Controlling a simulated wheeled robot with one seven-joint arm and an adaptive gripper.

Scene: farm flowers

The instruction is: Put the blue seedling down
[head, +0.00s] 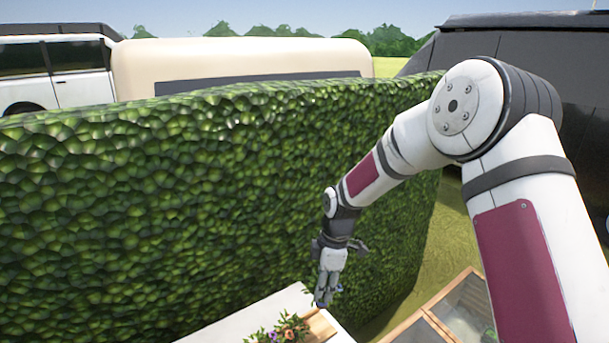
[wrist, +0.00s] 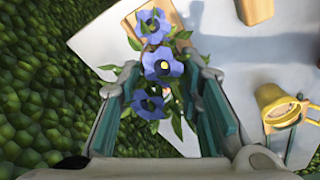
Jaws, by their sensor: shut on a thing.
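The blue seedling (wrist: 162,65) shows in the wrist view as several green leaves and blue blossoms with dark centres, lying between the two fingers. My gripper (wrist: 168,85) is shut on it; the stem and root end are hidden. In the head view my gripper (head: 324,290) points down over the white table (head: 270,308), close to the hedge. How far the seedling is above the table is hard to tell.
A wooden planter (head: 320,327) with orange and purple flowers stands on the table. In the wrist view are a wooden block (wrist: 160,20) beyond the seedling and a yellow pot-like object (wrist: 277,103) at right. A tall hedge (head: 150,200) borders the table; a wooden-framed box (head: 440,310) stands right.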

